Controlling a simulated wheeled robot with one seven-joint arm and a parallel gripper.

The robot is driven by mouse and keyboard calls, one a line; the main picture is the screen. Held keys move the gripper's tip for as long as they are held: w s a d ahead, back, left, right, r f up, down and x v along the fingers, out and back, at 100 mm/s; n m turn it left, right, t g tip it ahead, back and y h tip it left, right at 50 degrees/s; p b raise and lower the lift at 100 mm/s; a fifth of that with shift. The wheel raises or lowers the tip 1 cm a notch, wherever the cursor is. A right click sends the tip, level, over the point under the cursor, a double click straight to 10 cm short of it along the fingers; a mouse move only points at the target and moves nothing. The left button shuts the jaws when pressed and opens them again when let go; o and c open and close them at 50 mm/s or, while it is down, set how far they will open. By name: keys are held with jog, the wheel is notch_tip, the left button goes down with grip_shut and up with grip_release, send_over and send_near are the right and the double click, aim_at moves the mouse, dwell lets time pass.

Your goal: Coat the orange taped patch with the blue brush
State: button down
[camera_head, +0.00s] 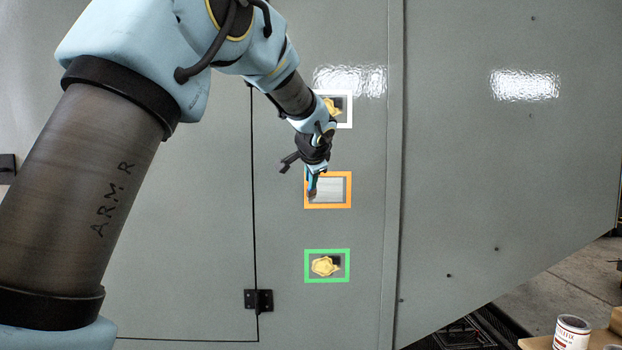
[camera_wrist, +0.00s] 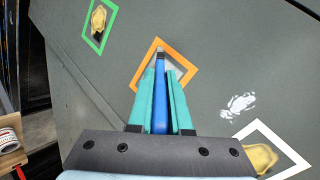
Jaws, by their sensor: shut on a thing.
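The orange taped patch (camera_head: 328,204) is a square outline of tape on the grey panel, with a plain light grey inside and no yellow coating visible. It also shows in the wrist view (camera_wrist: 190,72). My gripper (camera_head: 312,172) is at the patch's upper left in the head view. In the wrist view its teal fingers (camera_wrist: 161,100) are shut on the blue brush (camera_wrist: 160,112). The brush points at the patch, and its tip lies over the inside of the orange frame. I cannot tell whether the bristles touch the surface.
A white taped patch (camera_head: 350,122) above and a green taped patch (camera_head: 327,281) below each hold a yellow blob. A black hinge (camera_head: 258,300) sits lower left. A paint can (camera_head: 571,334) stands on a wooden surface at the lower right.

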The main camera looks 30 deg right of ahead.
jog(key=shift+w+d+p, duration=0.25)
jog(key=shift+w+p, duration=0.1)
jog(key=shift+w, duration=0.15)
